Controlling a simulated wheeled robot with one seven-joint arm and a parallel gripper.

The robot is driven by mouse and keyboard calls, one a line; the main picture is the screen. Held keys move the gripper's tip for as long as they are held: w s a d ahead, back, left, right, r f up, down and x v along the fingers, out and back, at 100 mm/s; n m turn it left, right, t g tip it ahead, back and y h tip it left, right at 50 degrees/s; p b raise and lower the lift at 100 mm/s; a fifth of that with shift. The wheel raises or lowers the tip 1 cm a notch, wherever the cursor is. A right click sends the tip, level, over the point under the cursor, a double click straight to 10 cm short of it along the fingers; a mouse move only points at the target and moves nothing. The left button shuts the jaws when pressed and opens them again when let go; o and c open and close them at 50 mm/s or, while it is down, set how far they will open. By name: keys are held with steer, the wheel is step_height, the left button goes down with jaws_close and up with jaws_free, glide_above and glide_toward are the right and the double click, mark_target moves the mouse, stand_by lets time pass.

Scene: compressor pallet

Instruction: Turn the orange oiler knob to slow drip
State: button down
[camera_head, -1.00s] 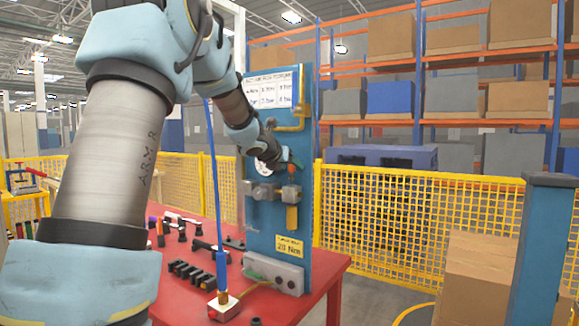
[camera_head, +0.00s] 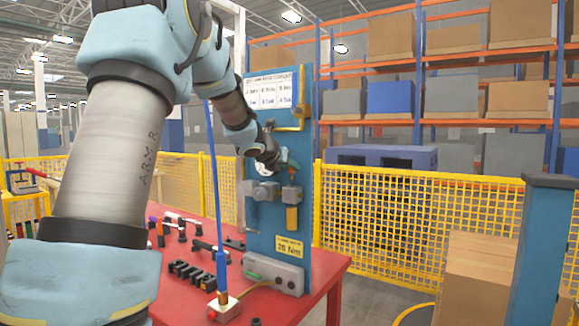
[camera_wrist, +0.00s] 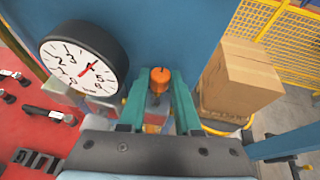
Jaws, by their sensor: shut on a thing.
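The orange oiler knob (camera_wrist: 160,76) shows in the wrist view, between the green fingers of my gripper (camera_wrist: 160,88). The fingers are shut on the knob from both sides. A clear bowl with an amber tint (camera_wrist: 154,118) sits below the knob, partly between the fingers. In the head view my gripper (camera_head: 287,166) is at the blue panel (camera_head: 300,225), above a grey block (camera_head: 291,193) with a yellow piece under it. The knob is small and mostly hidden there, and its setting cannot be read.
A round pressure gauge (camera_wrist: 85,62) stands just left of my gripper in the wrist view. Tools lie on the red table (camera_head: 325,268). A yellow mesh fence (camera_head: 420,215) and cardboard boxes (camera_head: 480,262) stand to the right.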

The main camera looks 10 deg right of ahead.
steer(key=p, duration=0.1)
steer(key=m+g+h+p, duration=0.1)
steer(key=m+g+p, duration=0.1)
steer(key=shift+w+a+r+h+p, duration=0.2)
steer(key=shift+w+r+h+p, duration=0.05)
steer(key=shift+r+h+p, duration=0.1)
steer(key=shift+f+m+g+h+p, duration=0.25)
steer(key=shift+m+g+h+p, duration=0.45)
steer(key=shift+m+g, duration=0.3)
steer(key=c, duration=0.6)
jaws_free()
steer(key=shift+f+t+b, duration=0.15)
steer(key=shift+t+b, duration=0.15)
steer(key=shift+b, duration=0.05)
